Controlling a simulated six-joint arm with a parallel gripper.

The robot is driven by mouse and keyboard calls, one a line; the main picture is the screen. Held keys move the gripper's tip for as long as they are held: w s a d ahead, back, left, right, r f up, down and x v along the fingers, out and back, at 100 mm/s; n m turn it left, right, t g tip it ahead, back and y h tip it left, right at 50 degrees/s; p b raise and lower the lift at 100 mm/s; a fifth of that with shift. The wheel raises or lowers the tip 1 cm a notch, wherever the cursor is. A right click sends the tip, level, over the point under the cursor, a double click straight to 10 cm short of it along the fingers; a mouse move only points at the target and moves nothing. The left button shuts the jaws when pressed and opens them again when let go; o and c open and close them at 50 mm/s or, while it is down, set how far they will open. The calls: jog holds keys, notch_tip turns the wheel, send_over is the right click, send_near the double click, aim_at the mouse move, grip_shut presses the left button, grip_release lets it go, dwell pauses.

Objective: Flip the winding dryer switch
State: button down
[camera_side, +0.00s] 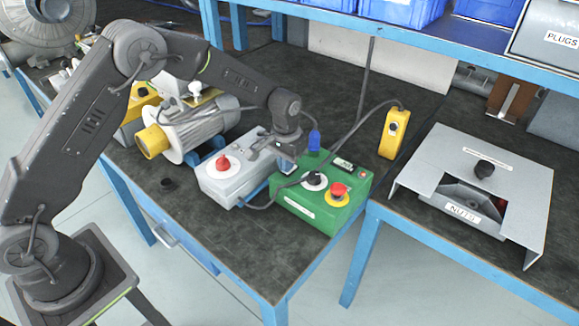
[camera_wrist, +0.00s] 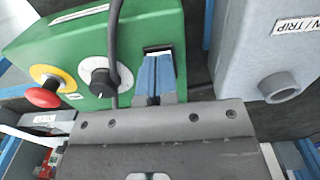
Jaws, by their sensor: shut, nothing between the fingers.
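A green control box (camera_side: 290,198) stands near the bench's front edge and fills the left of the wrist view (camera_wrist: 40,45). It carries a black knob on a white disc (camera_wrist: 103,82) and a red mushroom button on a yellow ring (camera_wrist: 44,94). A small black part (camera_wrist: 158,48), perhaps a switch, shows at my fingertips; its label is unreadable. My gripper (camera_wrist: 156,62) is shut and empty, its blue fingers pointing down over the green box's left end in the side view. I cannot tell whether they touch it. No readable label names the winding dryer.
A grey box with a red knob (camera_side: 222,164) stands left of the green box. A grey housing marked "TRIP" (camera_wrist: 270,45) is close in the wrist view. A black cable (camera_wrist: 113,40) crosses the green box. A yellow pendant (camera_side: 393,135) and a motor (camera_side: 205,128) stand behind.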

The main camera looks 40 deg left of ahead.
jog(key=shift+f, duration=0.25)
jog(key=shift+r, duration=0.1)
jog(key=shift+r, duration=3.45)
